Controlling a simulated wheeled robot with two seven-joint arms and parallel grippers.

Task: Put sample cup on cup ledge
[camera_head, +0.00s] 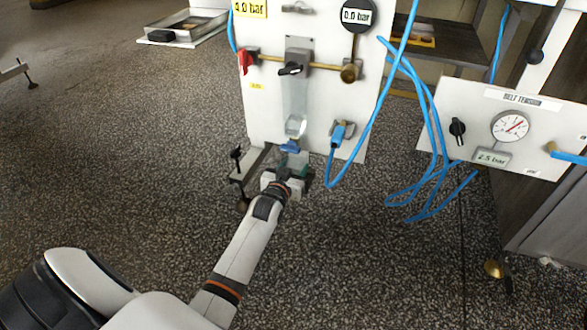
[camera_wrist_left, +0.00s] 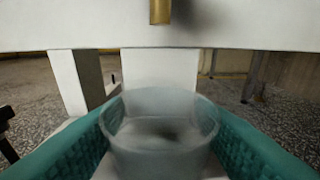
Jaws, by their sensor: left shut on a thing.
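My left gripper (camera_head: 290,172) is low in front of the white panel, beneath the clear filter bowl (camera_head: 296,105) and its blue drain fitting (camera_head: 289,147). In the left wrist view its teal ribbed pads are shut on the sample cup (camera_wrist_left: 160,135), one on each side. The cup is clear, looks upright and empty, and its open rim faces up. In the head view the cup is mostly hidden by the gripper. A brass outlet (camera_wrist_left: 160,12) shows above and beyond the cup. I cannot clearly make out the cup ledge. My right gripper is out of view.
The white panel (camera_head: 262,110) carries a red lever (camera_head: 244,61), a gauge (camera_head: 357,15) and a blue hose (camera_head: 372,110). A belt tension panel (camera_head: 505,128) is at the right.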

